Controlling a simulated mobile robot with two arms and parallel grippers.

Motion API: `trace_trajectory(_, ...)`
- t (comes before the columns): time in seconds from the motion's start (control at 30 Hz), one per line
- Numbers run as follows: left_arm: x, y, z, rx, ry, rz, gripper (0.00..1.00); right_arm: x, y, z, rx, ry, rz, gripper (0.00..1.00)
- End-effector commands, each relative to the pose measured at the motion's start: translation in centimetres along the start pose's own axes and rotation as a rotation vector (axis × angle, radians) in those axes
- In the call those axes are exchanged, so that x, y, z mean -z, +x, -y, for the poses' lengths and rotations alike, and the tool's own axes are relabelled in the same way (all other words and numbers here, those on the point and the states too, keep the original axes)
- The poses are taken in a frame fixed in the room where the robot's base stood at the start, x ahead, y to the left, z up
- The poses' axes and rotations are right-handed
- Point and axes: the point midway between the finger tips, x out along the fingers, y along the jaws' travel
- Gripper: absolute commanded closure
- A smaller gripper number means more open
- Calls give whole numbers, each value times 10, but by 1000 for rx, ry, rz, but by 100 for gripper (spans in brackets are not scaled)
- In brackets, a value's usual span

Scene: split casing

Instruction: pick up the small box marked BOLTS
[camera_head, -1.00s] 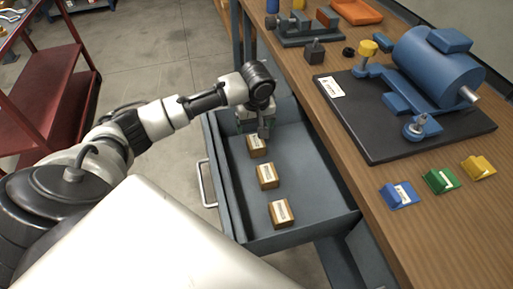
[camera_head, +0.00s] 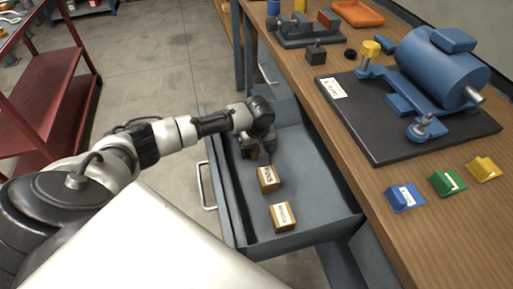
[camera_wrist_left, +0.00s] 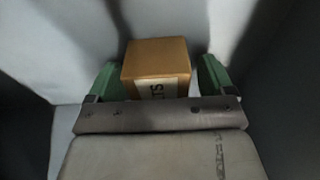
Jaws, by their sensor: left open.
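The small tan box marked BOLTS (camera_wrist_left: 155,58) sits between the two green fingers of my left gripper (camera_wrist_left: 158,80) in the left wrist view; only the letters "LTS" of its white label show. The fingers are open, one on each side, with small gaps to the box. In the head view my left gripper (camera_head: 258,153) is low in the open drawer and hides the box. Two similar labelled boxes stand nearer in the drawer, one just in front of the gripper (camera_head: 268,179) and one farther toward the front (camera_head: 282,217). My right gripper is not in view.
The grey drawer (camera_head: 322,198) has free floor to the right of the boxes. The wooden workbench (camera_head: 352,188) holds a blue motor (camera_head: 440,68) on a black plate and blue, green and yellow blocks. A red shelf (camera_head: 60,85) stands at the left.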

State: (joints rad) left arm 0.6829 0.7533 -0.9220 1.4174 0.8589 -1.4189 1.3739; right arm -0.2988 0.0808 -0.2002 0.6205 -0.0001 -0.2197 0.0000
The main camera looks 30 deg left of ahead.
Motion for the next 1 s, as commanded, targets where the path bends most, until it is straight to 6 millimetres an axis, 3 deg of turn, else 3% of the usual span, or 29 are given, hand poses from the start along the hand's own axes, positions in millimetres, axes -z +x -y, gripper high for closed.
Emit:
trace_trajectory(0.1, 0, 0, 0, 0, 0, 0, 17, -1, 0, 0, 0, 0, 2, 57)
trace_trajectory(0.5, 0, -1, 0, -1, 0, 0, 78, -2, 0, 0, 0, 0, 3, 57)
trace_trajectory(0.77, 0, -3, 0, -2, 0, 0, 78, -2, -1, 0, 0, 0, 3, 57)
trace_trajectory(1.0, 3, -23, -1, -4, -1, -1, 78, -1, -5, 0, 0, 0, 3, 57)
